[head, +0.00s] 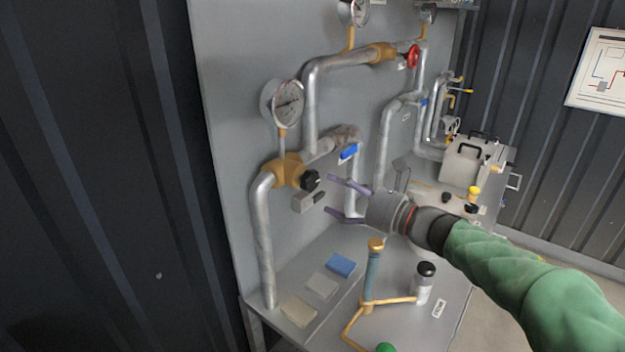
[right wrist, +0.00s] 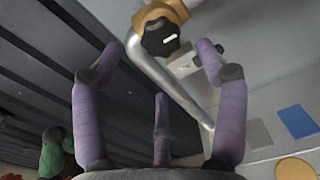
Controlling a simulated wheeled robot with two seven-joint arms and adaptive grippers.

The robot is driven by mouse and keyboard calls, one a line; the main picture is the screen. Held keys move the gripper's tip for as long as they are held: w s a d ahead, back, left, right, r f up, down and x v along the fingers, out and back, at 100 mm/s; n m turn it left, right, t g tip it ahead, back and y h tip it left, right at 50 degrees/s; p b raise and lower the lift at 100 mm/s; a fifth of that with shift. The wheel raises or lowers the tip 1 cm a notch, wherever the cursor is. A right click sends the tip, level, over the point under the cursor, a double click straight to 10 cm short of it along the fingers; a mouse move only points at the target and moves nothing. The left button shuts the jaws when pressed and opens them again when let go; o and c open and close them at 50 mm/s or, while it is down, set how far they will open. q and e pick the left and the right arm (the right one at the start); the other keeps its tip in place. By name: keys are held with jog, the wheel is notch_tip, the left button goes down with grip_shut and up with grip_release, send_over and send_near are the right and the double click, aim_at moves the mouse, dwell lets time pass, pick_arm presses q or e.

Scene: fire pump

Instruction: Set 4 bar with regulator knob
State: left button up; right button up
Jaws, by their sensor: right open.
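The black regulator knob (head: 310,181) sits on the brass regulator body (head: 287,170) on the grey pipe. A round pressure gauge (head: 284,102) stands above it; its reading is too small to tell. My right gripper (head: 329,195) is open and empty, just to the right of the knob, its purple fingers pointing at it. In the right wrist view, the knob (right wrist: 160,38) with a white mark shows beyond and between the spread fingers (right wrist: 158,62), apart from them. My left gripper is not in view.
A blue-handled valve (head: 348,152) and a red handwheel (head: 412,57) sit on nearby pipes. On the bench below are coloured pads (head: 321,286), a brass-and-blue stand (head: 373,276) and a black-capped bottle (head: 424,282). A small grey box (head: 303,204) is below the knob.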

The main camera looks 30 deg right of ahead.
aim_at(315, 181)
jog(key=b+x, duration=0.1)
jog(key=x, duration=0.7)
jog(key=shift+d, duration=0.1)
jog(key=shift+s, duration=0.1)
jog(key=c, duration=1.1)
